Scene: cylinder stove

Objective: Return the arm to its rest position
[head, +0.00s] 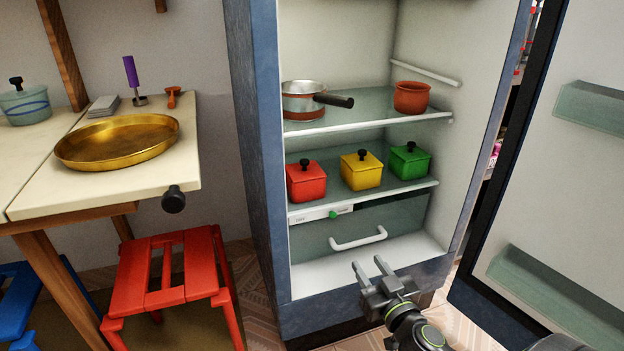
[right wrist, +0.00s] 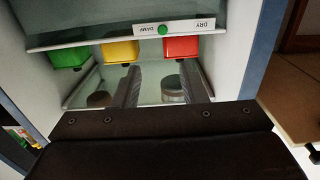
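My right gripper (head: 372,275) is in the head view, low in front of the open fridge (head: 345,303). Its two fingers are apart with nothing between them. In the right wrist view the same gripper (right wrist: 159,85) shows both fingers spread, pointing into the fridge. My left gripper does not show in either view.
The fridge door (head: 570,150) stands open at the right. Red (head: 306,183), yellow (head: 361,172) and green (head: 409,163) lidded pots stand on a shelf. A saucepan (head: 303,103) and an orange-red pot (head: 411,97) are above. A table (head: 160,160) and red stool (head: 150,290) stand left.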

